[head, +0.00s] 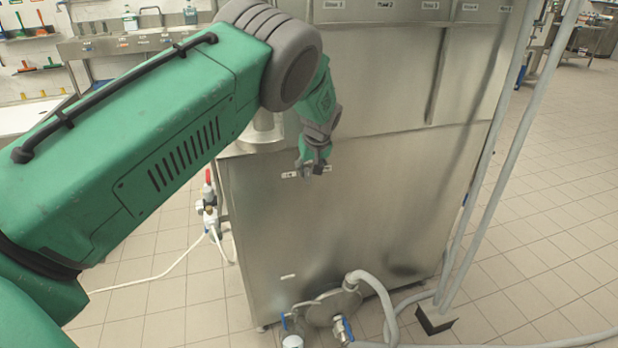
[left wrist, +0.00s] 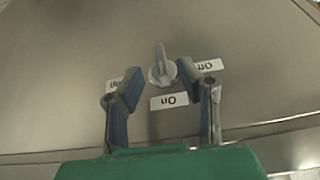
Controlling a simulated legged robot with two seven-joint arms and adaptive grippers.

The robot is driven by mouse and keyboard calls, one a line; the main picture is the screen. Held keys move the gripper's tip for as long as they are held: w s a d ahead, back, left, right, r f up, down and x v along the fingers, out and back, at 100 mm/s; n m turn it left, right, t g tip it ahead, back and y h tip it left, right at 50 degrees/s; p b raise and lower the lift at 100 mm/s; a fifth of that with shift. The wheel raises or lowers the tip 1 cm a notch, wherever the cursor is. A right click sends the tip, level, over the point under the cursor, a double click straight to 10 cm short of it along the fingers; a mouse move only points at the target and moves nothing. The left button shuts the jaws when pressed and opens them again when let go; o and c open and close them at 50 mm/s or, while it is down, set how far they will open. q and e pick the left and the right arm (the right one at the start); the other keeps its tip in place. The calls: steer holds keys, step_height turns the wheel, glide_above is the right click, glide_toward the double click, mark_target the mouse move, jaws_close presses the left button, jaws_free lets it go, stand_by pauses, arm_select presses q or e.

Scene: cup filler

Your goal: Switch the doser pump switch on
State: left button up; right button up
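The doser pump switch is a grey rotary knob (left wrist: 161,68) on a steel panel, seen in the left wrist view. Its handle stands nearly vertical in that picture. An upside-down "On" label (left wrist: 169,101) is just below it, and an upside-down "Off" label (left wrist: 208,66) is to its right. In the head view my left gripper (head: 314,168) is at the panel and hides the knob.
The steel machine (head: 340,225) fills the middle of the head view. Grey pipes (head: 500,150) run down its right side. Hoses and valves (head: 335,305) sit at its base. A red-handled valve (head: 209,190) stands left. Tiled floor (head: 560,190) is open on the right.

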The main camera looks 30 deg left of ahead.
arm_select(q)
steer(key=v, duration=0.7)
steer(key=shift+d+r, duration=0.25)
